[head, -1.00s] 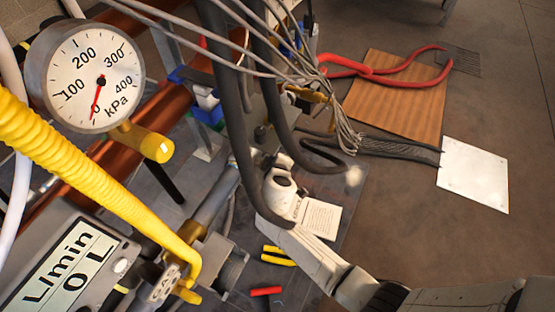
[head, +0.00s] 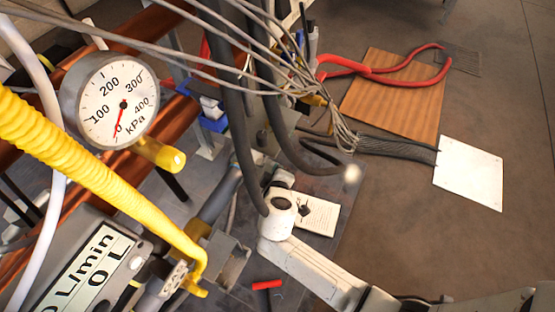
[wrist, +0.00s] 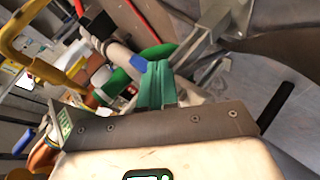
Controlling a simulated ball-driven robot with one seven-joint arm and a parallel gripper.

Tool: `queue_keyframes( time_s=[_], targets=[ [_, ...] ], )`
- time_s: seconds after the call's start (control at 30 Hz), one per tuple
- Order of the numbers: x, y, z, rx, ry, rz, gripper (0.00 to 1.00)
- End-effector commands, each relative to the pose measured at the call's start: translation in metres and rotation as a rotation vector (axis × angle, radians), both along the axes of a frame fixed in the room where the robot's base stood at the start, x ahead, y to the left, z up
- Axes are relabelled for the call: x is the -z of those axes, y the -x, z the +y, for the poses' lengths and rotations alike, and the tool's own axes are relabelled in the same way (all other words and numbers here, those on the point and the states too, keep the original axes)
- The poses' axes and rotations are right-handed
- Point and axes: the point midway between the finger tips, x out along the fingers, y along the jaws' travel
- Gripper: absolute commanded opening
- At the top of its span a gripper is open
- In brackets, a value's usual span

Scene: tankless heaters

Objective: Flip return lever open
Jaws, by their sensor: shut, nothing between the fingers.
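My gripper (wrist: 157,86) shows in the wrist view as green fingers closed together with nothing between them. In the head view its fingers are hidden behind the dark hoses and my white wrist. Which part is the return lever is unclear. Candidates are a red-handled lever (head: 267,284) low in the head view and a blue handle (head: 214,122) behind the gauge. In the wrist view a blue piece (wrist: 138,62) on a pale pipe lies just beyond the fingertips; contact cannot be told. A yellow bent handle or pipe (wrist: 42,68) is at the left there.
A pressure gauge (head: 118,102), a yellow corrugated hose (head: 90,180) and a flow meter (head: 85,265) crowd the left. Dark hoses (head: 238,140) and grey wires hang near my arm. A wooden board (head: 395,100) with red pliers-like handles and a white plate (head: 470,172) lie right.

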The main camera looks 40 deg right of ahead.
Motion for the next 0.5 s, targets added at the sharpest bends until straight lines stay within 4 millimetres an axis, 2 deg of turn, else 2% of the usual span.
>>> queue_keyframes(
  time_s=[0.17,0.5],
  targets=[
    [-0.0096,0.0109,0.0085,0.000,0.001,0.001,0.00],
    [-0.0101,0.0126,0.0101,0.001,0.001,0.000,0.00]
  ],
)
